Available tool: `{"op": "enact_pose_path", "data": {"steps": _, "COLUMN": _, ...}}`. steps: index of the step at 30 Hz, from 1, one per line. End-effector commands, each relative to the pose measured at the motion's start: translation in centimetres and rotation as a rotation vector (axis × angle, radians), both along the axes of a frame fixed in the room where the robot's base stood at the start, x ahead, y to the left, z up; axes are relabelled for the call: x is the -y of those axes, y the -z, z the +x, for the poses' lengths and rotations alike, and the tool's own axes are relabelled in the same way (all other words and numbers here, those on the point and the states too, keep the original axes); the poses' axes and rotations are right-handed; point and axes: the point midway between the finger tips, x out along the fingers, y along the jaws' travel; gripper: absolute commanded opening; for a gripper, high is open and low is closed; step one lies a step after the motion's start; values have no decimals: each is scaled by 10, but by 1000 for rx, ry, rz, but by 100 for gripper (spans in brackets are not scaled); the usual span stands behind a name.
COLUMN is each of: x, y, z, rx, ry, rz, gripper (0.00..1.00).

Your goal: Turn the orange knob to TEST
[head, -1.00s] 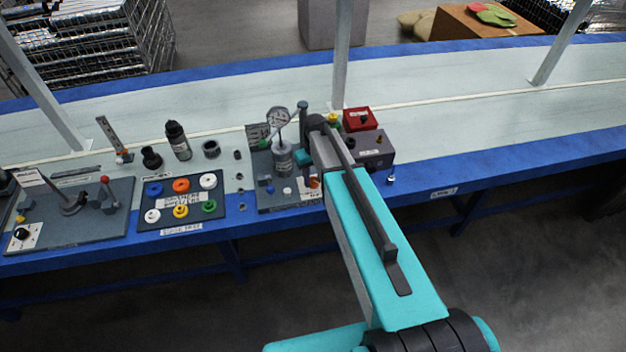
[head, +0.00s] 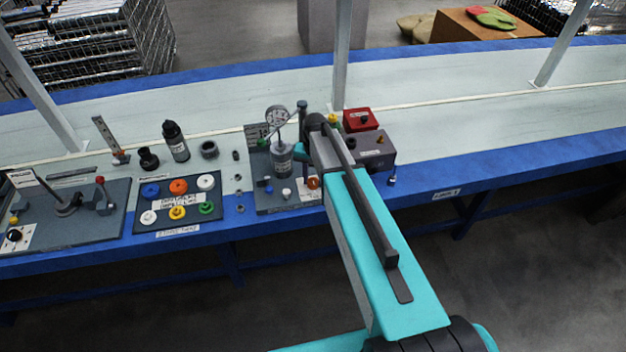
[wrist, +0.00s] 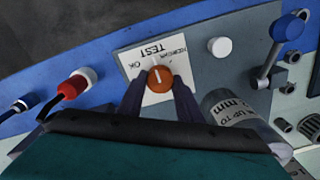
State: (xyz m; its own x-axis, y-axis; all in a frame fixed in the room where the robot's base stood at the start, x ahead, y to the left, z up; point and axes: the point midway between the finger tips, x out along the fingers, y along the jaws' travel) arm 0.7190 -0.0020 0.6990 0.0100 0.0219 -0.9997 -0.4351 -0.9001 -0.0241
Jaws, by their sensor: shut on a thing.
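The orange knob (wrist: 160,78) sits on a white label plate (wrist: 143,52) in the wrist view. The plate carries the word TEST, with OK to its left and another word to its right that I cannot read surely. The white line on the knob runs roughly up and down, toward TEST. My gripper (wrist: 160,82) is shut on the knob, with one dark finger on each side. In the head view the knob (head: 313,183) shows at the front of a grey board, and my arm hides part of that area.
A grey cylinder (wrist: 232,108) stands close to the right finger. A white knob (wrist: 220,46) and a blue-ended lever (wrist: 288,27) are further right. Red (wrist: 72,87) and blue-ended connectors lie left.

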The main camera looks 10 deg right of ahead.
Motion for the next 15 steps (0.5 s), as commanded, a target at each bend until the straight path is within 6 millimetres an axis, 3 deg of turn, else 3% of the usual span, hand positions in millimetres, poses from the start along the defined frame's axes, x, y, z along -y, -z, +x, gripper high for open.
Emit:
{"op": "enact_pose_path", "data": {"steps": 14, "x": 0, "y": -1, "z": 0, "rx": 1, "ry": 21, "rz": -1, "gripper": 10}}
{"op": "enact_pose_path", "data": {"steps": 15, "x": 0, "y": -1, "z": 0, "rx": 1, "ry": 21, "rz": -1, "gripper": 34}}
